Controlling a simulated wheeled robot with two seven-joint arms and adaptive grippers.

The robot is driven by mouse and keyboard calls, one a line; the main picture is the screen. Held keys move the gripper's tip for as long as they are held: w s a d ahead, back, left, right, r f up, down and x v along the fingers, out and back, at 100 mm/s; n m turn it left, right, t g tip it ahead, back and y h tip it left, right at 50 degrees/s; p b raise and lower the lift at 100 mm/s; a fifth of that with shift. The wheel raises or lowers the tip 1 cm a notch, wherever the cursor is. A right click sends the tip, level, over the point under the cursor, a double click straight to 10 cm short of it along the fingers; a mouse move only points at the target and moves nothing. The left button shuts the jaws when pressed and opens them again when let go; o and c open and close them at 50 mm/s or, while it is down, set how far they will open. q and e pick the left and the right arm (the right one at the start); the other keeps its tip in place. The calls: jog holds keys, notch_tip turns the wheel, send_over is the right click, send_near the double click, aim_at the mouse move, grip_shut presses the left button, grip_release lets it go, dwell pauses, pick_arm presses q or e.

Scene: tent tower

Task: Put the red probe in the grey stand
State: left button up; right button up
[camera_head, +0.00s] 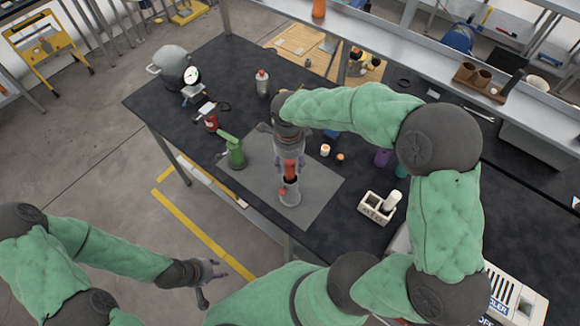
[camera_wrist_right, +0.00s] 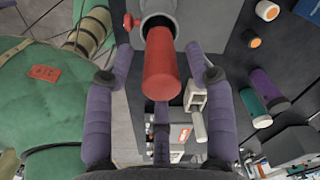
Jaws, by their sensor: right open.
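The red probe (camera_wrist_right: 161,68) stands between the fingers of my right gripper (camera_wrist_right: 160,78) in the right wrist view. The fingers are open, with a gap on either side of the probe. Its far end lies at the dark mouth of the grey stand (camera_wrist_right: 176,9) and looks to be inside it; how deep is hidden. In the head view the probe (camera_head: 290,169) is upright above the stand (camera_head: 290,190), which is on a grey mat (camera_head: 318,192). A red knob (camera_wrist_right: 130,22) is on the stand's side. My left gripper (camera_head: 212,272) hangs empty off the table's front side.
A green spray bottle (camera_head: 236,153) stands left of the stand. A white block holder (camera_head: 378,207), small orange-topped pots (camera_head: 325,150) and a purple cylinder (camera_head: 382,157) are to the right. A red-topped bottle (camera_head: 262,83) is farther back. The mat's front right is clear.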

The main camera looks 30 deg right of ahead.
notch_tip(320, 180, up, 8)
jog(key=shift+r, duration=0.15)
dwell(2.1)
